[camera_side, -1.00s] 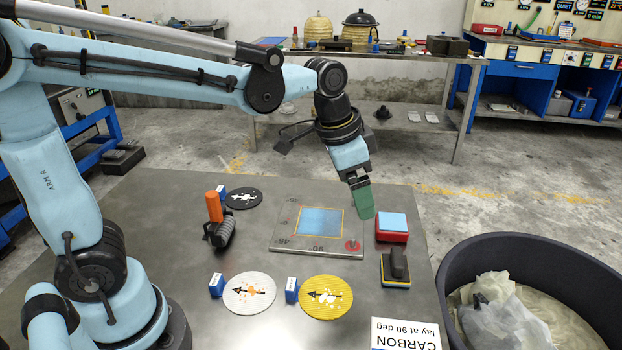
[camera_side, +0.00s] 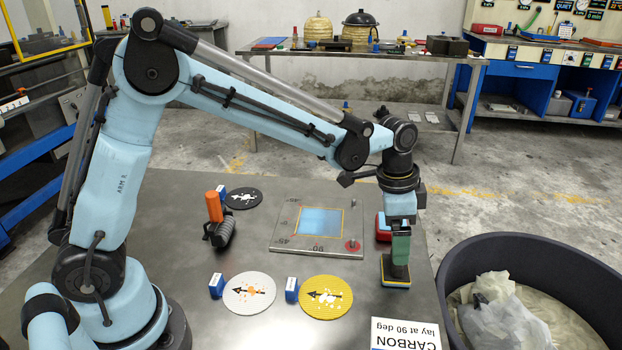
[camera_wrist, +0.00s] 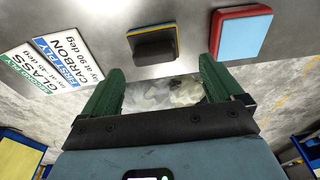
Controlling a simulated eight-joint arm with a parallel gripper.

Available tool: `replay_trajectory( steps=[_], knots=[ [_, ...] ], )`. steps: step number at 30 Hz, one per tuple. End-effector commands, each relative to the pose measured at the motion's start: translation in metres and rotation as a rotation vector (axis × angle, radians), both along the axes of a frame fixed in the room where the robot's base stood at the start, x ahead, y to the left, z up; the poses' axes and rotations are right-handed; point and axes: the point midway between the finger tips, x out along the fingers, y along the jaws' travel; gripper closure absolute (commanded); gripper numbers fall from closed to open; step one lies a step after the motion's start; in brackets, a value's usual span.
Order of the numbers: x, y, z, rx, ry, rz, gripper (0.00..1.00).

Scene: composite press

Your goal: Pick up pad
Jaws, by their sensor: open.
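The pad (camera_side: 396,284), a dark handled block with a yellow lower edge, lies on the table near its right edge. In the side view my gripper (camera_side: 401,258) points down over it and hides part of its handle. Contact cannot be told there. In the wrist view the pad (camera_wrist: 152,45) lies beyond the two green fingertips, roughly centred between them. My gripper (camera_wrist: 160,66) is open, with nothing between its fingers.
A red block with a blue top (camera_wrist: 241,36) stands close beside the pad; my gripper partly covers it in the side view (camera_side: 382,230). A grey plate with a blue square (camera_side: 319,222) lies to the left. A carbon sign (camera_side: 405,335) and a black bin (camera_side: 455,275) are close by.

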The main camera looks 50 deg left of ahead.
Motion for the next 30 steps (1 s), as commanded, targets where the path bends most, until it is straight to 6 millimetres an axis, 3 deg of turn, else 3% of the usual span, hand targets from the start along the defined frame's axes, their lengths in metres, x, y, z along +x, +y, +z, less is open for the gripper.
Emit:
replay_trajectory(
  steps=[5,15,24,30],
  knots=[
    [0.000,-0.002,-0.011,0.000,0.000,-0.001,0.06],
    [0.000,-0.011,-0.052,0.000,0.000,0.000,0.06],
    [0.000,-0.011,-0.056,0.000,0.000,0.000,0.06],
    [0.000,-0.011,-0.055,0.000,0.000,0.000,0.37]
  ],
)
